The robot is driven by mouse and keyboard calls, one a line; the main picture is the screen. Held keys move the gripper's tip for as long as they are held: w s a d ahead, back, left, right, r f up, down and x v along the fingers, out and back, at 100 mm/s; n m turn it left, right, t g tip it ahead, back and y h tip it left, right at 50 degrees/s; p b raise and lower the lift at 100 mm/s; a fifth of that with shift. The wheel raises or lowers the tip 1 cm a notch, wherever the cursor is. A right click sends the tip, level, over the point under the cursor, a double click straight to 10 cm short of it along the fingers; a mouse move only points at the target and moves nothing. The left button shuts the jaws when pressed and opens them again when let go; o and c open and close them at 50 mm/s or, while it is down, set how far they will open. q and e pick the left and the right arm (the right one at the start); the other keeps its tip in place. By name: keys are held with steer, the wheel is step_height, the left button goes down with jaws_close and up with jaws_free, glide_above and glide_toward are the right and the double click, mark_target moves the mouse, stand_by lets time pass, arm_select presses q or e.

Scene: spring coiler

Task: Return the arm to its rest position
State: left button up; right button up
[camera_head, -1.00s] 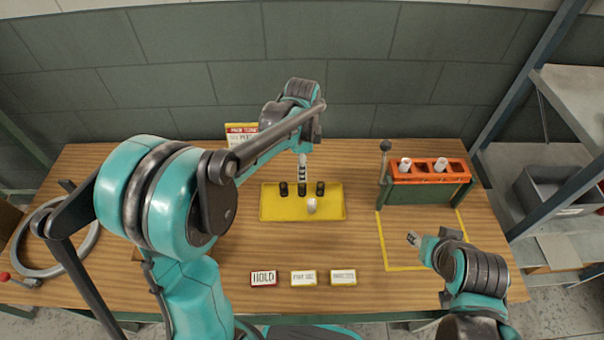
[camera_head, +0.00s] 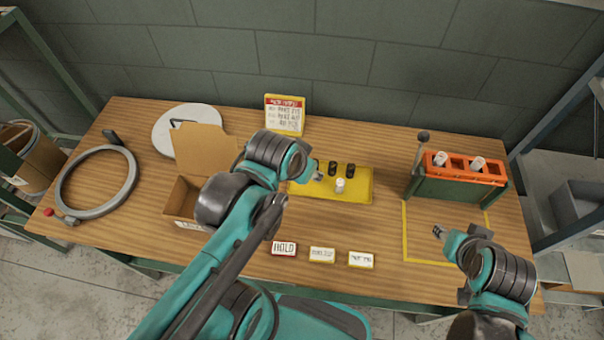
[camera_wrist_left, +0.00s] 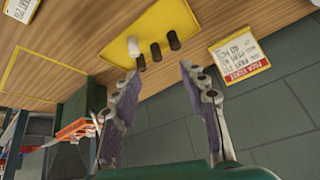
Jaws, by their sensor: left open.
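My left gripper (camera_head: 314,174) is open, at the left edge of the yellow tray (camera_head: 358,194). In the left wrist view its two fingers (camera_wrist_left: 158,85) stand wide apart with nothing between them. Dark cylinders (camera_head: 348,170) stand on the tray, with a white piece (camera_head: 340,185) in front of them. The white piece (camera_wrist_left: 133,47) and the dark cylinders (camera_wrist_left: 174,40) also show in the wrist view. My right gripper (camera_head: 438,232) hangs over the yellow-outlined area at the right; its fingers are too small to judge.
An open cardboard box (camera_head: 182,198) stands beside my left arm. A grey ring (camera_head: 131,180) lies at the left. An orange-topped rack (camera_head: 460,170) with white pieces stands at the right. Label cards (camera_head: 322,254) lie along the front; a sign (camera_head: 285,114) stands at the back.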

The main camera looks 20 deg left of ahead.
arm_select(q)
steer(key=shift+s+a+f+n+t, duration=0.1)
steer(key=shift+s+f+n+t, duration=0.4)
steer(key=shift+s+n, duration=0.45)
steer(key=shift+w, duration=0.1)
